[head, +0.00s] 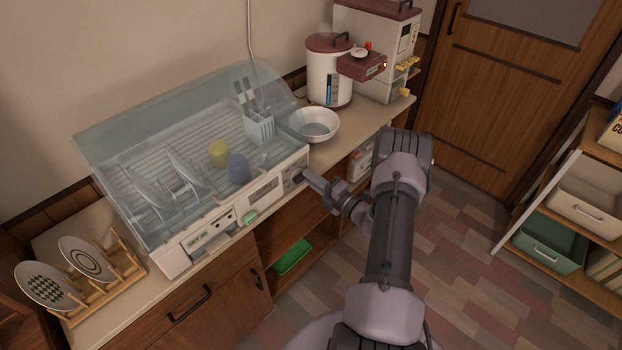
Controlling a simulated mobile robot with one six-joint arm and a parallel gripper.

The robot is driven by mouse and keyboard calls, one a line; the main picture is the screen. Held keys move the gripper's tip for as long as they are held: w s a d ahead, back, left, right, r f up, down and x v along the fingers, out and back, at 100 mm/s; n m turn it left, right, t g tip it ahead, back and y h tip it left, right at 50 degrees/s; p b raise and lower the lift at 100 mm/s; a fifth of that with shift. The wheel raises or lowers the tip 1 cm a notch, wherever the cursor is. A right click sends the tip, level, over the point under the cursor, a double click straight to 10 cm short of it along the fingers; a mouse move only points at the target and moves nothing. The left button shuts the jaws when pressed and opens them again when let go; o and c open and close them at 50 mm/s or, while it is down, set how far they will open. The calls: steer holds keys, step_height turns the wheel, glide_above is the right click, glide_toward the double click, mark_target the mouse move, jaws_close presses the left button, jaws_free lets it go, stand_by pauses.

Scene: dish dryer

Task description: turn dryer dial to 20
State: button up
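The dish dryer (205,232) stands on the counter with a clear hood over its rack. My gripper (301,177) is at the right end of this front panel, reaching in from the right. Its tip is at or very close to the panel; I cannot tell whether it touches. The dial cannot be made out; the gripper's tip covers part of the panel's right end. The fingers are too small to tell open from shut.
A white bowl (314,124) stands right of the dryer, with a rice dispenser (375,45) and a white-and-red container (329,70) behind. A wooden plate rack (105,287) holds plates at left. A shelf unit (590,140) stands at right; floor between is clear.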

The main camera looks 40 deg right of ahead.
steer(key=o, duration=0.4)
steer(key=shift+s, duration=0.1)
steer(key=s+p, duration=0.1)
steer(key=s, duration=0.4)
steer(key=s+d+p, duration=0.1)
steer(key=s, duration=0.5)
steer(key=s+p, duration=0.1)
steer(key=s, duration=0.5)
steer(key=shift+s+d, duration=0.1)
steer(key=shift+d, duration=0.05)
